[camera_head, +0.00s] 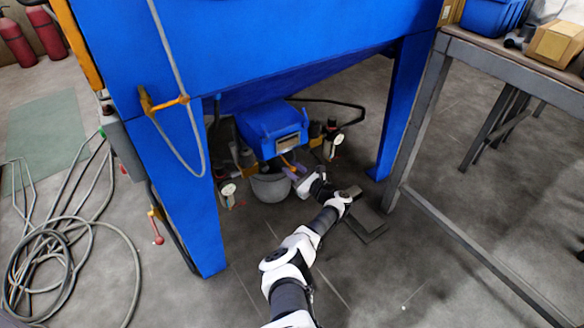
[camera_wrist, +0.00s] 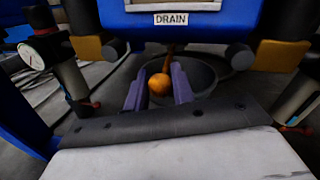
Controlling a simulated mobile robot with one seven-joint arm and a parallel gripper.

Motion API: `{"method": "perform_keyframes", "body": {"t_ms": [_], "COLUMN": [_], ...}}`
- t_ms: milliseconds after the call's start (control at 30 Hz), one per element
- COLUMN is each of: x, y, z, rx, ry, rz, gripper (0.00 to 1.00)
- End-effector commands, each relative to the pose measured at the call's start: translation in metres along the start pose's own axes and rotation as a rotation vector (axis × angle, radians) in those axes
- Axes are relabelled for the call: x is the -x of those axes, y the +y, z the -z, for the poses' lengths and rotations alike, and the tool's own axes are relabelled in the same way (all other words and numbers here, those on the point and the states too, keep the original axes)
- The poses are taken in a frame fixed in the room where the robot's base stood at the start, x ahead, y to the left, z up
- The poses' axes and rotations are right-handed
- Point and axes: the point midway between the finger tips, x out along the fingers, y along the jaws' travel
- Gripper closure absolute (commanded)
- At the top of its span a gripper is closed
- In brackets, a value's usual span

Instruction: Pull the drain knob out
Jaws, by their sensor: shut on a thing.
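The drain knob (camera_wrist: 160,84) is an orange ball below the white DRAIN label (camera_wrist: 171,19) in the wrist view. My gripper (camera_wrist: 159,88) has its two purple fingers on either side of the knob and is shut on it. An orange-brown stem runs up from the knob toward the blue housing. In the head view my gripper (camera_head: 291,167) reaches under the blue drain box (camera_head: 272,128). The knob is too small there to make out clearly.
A grey bucket (camera_head: 270,187) stands on the floor under the drain box. Round gauges (camera_head: 228,190) and pipes flank it. Blue machine legs (camera_head: 180,190) stand on both sides. A steel table (camera_head: 420,120) is at the right, and hoses (camera_head: 60,240) lie at the left.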

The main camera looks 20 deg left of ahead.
Motion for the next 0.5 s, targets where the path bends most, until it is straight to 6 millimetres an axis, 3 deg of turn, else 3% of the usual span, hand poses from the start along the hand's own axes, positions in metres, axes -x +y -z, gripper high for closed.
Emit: {"method": "perform_keyframes", "body": {"t_ms": [300, 500], "x": [0.039, 0.048], "y": [0.007, 0.01], "z": [-0.005, -0.002], "rx": [-0.002, -0.002], "ry": [0.004, 0.002], "rz": [-0.001, -0.002], "gripper": [1.0, 1.0]}}
